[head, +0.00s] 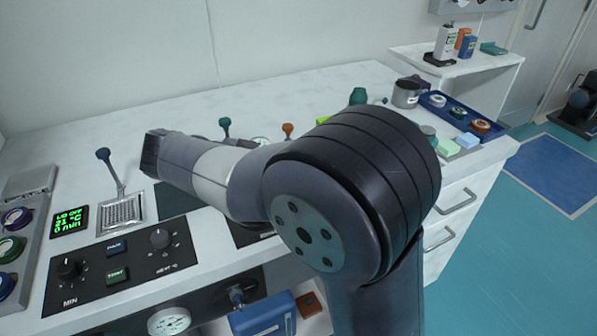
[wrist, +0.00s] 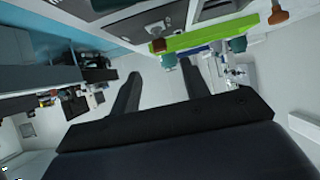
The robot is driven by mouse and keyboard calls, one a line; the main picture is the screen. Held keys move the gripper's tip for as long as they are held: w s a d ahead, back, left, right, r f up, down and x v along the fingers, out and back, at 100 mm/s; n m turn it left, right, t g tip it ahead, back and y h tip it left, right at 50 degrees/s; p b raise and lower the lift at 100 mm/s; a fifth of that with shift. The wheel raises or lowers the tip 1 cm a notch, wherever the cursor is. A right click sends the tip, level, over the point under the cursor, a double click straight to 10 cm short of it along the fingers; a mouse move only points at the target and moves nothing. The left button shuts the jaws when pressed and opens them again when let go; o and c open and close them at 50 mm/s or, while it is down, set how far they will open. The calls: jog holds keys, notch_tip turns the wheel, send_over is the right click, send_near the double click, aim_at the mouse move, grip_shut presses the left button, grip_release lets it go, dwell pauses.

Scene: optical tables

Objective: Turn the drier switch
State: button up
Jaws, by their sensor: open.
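A black control panel (head: 120,262) lies at the near left of the white bench in the head view. It bears a black knob (head: 68,268) marked MIN, a second dark knob (head: 160,238), a blue button (head: 116,246) and a green button (head: 117,274). A small display (head: 69,222) with green digits is behind it and seems to read OFF. I cannot tell which control is the drier switch. My arm reaches left across the bench; its far end is beyond the panel. My gripper (wrist: 160,80) shows in the wrist view with its fingers apart and nothing between them.
Coloured round controls (head: 14,248) line the left edge. A blue tray (head: 455,118) with several round items is at the right. The back of the bench (head: 270,90) is clear.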

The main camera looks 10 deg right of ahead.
jog(key=v, duration=0.3)
jog(key=shift+d+f, duration=0.15)
jog(key=x, duration=1)
jog(key=shift+w+d+f+b, duration=0.1)
jog(key=shift+d+b, duration=0.2)
jog(key=shift+p, duration=0.3)
